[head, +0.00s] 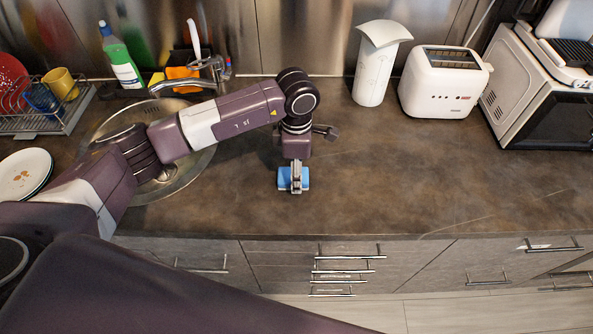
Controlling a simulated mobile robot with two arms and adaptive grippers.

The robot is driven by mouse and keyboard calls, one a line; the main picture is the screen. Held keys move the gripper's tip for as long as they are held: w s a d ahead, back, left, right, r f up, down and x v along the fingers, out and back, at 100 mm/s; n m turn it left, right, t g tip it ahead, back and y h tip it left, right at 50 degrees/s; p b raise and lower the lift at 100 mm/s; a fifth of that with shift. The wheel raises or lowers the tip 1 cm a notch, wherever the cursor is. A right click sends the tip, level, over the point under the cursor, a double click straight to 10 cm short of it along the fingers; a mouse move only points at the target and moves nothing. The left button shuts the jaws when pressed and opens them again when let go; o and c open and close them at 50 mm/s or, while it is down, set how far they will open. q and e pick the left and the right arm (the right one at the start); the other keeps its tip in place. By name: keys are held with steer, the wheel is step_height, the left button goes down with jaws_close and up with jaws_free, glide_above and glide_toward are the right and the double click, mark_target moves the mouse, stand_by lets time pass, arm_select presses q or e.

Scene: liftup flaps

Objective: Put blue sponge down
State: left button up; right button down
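The blue sponge (283,182) is low over the brown countertop, near its front edge and to the right of the sink. My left gripper (296,187) points down over the sponge, with the blue showing on both sides of the fingers. The fingers look close together on the sponge. I cannot tell whether the sponge touches the counter. My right gripper is not in the head view.
The sink (185,180) with its faucet (185,86) lies to the left, beside a dish rack (45,122) and plates (22,173). A white pitcher (375,75), a toaster (443,84) and a microwave (520,90) stand at the back right. The counter's right middle is clear.

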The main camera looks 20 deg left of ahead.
arm_select(q)
steer(key=shift+r, duration=0.1)
steer(key=shift+r, duration=0.2)
step_height(320, 180, up, 12)
steer(key=b, duration=0.3)
steer(key=shift+f+b, duration=0.15)
steer(key=shift+b, duration=0.25)
